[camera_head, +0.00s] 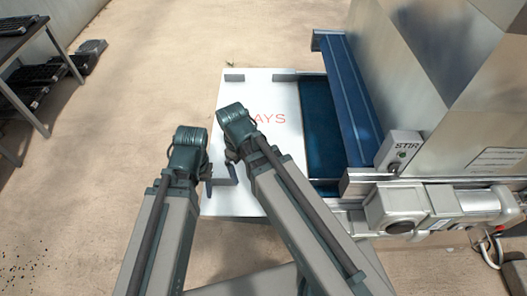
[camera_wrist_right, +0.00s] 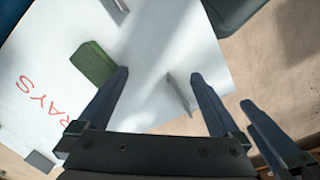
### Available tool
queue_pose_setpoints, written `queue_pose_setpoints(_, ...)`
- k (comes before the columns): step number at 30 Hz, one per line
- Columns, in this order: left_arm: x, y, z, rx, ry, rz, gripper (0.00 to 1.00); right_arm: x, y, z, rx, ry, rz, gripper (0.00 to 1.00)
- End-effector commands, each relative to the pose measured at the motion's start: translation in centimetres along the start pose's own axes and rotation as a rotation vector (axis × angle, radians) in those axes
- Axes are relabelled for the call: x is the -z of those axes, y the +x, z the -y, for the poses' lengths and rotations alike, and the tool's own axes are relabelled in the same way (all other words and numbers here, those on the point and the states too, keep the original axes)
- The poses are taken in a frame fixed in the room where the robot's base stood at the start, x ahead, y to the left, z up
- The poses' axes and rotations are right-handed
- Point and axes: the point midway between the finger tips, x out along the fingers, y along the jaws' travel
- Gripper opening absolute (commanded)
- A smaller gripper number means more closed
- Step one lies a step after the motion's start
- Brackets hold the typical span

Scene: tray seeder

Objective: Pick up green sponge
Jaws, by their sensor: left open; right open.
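The green sponge (camera_wrist_right: 92,62) lies on the white board (camera_wrist_right: 150,40) in the right wrist view, just beyond and left of my right gripper's left fingertip. I cannot tell if they touch. My right gripper (camera_wrist_right: 160,75) is open, with a thin grey bracket (camera_wrist_right: 178,93) showing between its fingers. In the head view my right gripper (camera_head: 232,156) is over the white board (camera_head: 256,90), and the sponge is hidden there. My left gripper (camera_head: 207,182) is open beside it, over the board's left edge. A finger of it seems to show at right in the wrist view.
A seeder machine with a blue trough (camera_head: 350,100) and a STIR control box (camera_head: 400,148) stands right of the board. A rack with black trays (camera_head: 40,73) is at far left. The floor between is clear.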

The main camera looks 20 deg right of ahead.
Motion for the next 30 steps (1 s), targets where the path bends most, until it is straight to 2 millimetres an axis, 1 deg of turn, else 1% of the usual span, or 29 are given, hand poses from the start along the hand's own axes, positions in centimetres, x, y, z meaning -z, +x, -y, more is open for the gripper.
queue_pose_setpoints(1, -0.1, -1.8, 0.2, 0.000, 0.000, 0.000, 0.50, 0.9, -1.7, -2.1, 0.007, -0.078, -0.007, 1.00)
queue_pose_setpoints(6, -0.2, -4.1, 0.4, 0.000, 0.000, 0.000, 0.50, 2.1, -3.9, -7.4, 0.021, -0.386, -0.038, 1.00)
queue_pose_setpoints(9, -0.3, -5.1, 0.5, 0.000, 0.000, 0.000, 0.50, 2.4, -4.8, -9.9, 0.024, -0.532, -0.055, 1.00)
queue_pose_setpoints(12, -0.3, -5.7, 0.5, 0.000, 0.000, 0.000, 0.50, 2.4, -5.3, -11.6, 0.023, -0.638, -0.067, 1.00)
queue_pose_setpoints(16, -0.3, -6.0, 0.6, 0.000, 0.000, 0.000, 0.50, 2.4, -5.5, -12.8, 0.020, -0.714, -0.076, 1.00)
queue_pose_setpoints(23, -0.3, -5.7, 0.6, 0.000, 0.000, 0.000, 0.50, 2.4, -5.2, -12.9, 0.019, -0.735, -0.078, 1.00)
queue_pose_setpoints(26, -0.3, -5.1, 0.5, 0.000, 0.000, 0.000, 0.50, 2.4, -4.6, -12.9, 0.019, -0.735, -0.078, 1.00)
queue_pose_setpoints(30, -0.2, -3.5, 0.3, 0.000, 0.000, 0.000, 0.50, 2.5, -3.1, -12.8, 0.019, -0.734, -0.078, 1.00)
